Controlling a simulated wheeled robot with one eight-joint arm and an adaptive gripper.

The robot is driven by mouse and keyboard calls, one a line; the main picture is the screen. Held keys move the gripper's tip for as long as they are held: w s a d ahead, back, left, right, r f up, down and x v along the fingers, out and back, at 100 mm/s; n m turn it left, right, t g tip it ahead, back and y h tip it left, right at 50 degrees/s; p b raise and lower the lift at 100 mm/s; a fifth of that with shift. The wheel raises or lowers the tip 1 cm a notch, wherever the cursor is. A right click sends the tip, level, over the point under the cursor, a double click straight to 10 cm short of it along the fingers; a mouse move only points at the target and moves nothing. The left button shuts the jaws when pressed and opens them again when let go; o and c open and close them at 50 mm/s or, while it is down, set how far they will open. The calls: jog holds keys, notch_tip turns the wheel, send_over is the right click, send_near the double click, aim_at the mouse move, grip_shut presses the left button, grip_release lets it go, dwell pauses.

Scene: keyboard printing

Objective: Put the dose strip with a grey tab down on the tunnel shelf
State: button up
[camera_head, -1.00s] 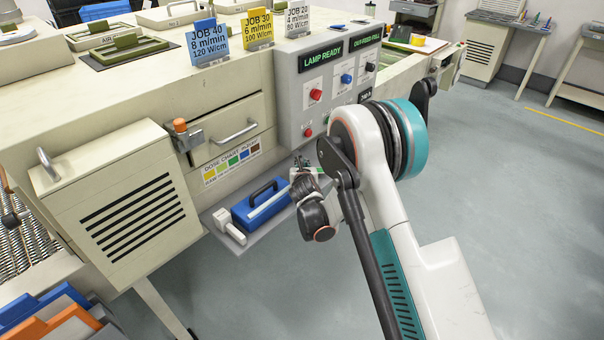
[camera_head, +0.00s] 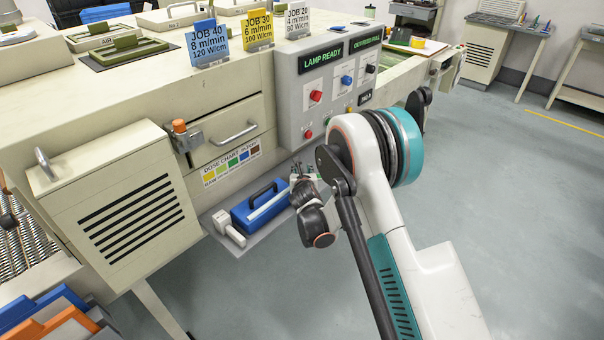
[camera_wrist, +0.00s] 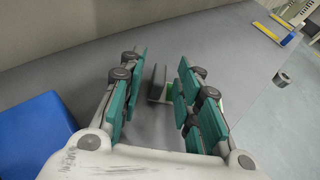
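The dose strip's grey tab (camera_wrist: 157,82) stands up between the ends of my fingers in the wrist view. A pale and green piece shows at its foot, partly hidden by the right finger. The tab appears at the grey tunnel shelf (camera_wrist: 60,72), with a gap visible on each side of it. My gripper (camera_wrist: 162,70) is open, its teal pads apart. In the head view my gripper (camera_head: 303,180) is low over the right part of the shelf (camera_head: 274,225); the strip cannot be made out clearly there.
A blue case (camera_head: 262,204) with a dark handle stands on the shelf left of my gripper; it also shows in the wrist view (camera_wrist: 35,135). A white device (camera_head: 229,229) lies left of it. The control panel (camera_head: 330,95) rises above. Open floor lies to the right.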

jog(key=p+v, duration=0.2)
jog(key=v, duration=0.5)
jog(key=shift+s+r, duration=0.15)
jog(key=shift+s, duration=0.1)
jog(key=s+d+r+m+g+h, duration=0.1)
jog(key=s+d+r+m+g, duration=0.1)
jog(key=s+d+r+m, duration=0.65)
jog(key=s+d+r+m+g+h, duration=0.1)
jog(key=s+d+r+m, duration=0.3)
jog(key=d+r+m, duration=0.85)
jog(key=s+d+r+m+g, duration=0.1)
jog(key=s+d+r+m, duration=0.1)
jog(key=s+m, duration=0.6)
jog(key=s+d+r+m+g, duration=0.2)
jog(key=s+m, duration=0.6)
jog(key=s, duration=1.1)
jog(key=shift+s+d+r, duration=0.25)
jog(key=shift+d+r, duration=0.15)
jog(key=shift+r, duration=0.05)
